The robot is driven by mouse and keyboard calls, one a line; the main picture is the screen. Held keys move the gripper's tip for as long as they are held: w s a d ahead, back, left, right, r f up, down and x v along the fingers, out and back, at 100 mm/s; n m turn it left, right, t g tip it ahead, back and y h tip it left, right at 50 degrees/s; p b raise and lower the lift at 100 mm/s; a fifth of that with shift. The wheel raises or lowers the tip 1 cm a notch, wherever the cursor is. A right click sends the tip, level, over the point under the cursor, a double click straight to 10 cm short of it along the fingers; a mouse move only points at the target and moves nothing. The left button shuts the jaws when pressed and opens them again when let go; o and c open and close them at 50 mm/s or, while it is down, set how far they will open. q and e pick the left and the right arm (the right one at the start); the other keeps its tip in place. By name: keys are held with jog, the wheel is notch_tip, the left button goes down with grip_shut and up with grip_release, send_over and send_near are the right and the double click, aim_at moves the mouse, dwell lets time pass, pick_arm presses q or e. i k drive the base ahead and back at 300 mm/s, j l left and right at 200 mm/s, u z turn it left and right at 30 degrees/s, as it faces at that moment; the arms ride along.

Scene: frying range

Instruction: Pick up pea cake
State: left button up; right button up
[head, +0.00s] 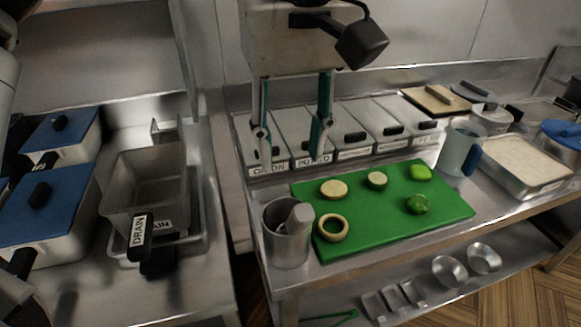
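Two green pieces lie on the right part of a green cutting board (375,230). One is a smooth bright green piece (421,173) near the back edge. The other is a darker, bumpy green piece (418,204) in front of it. I cannot tell for sure which of them is the pea cake. My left gripper (290,155) points down with its two fingers spread wide and nothing between them. In the picture it hangs in front of the labelled bins, left of both green pieces and apart from them. My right gripper is not in view.
The board also holds a pale slice (334,189), a green-rimmed slice (377,180) and a ring (332,228). A metal cup (284,248) stands at its left and a jug with a blue handle (455,150) behind right. Lidded bins (352,143) line the back. A tray (525,168) is at right.

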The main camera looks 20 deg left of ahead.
aim_at(419, 172)
jog(key=k, duration=1)
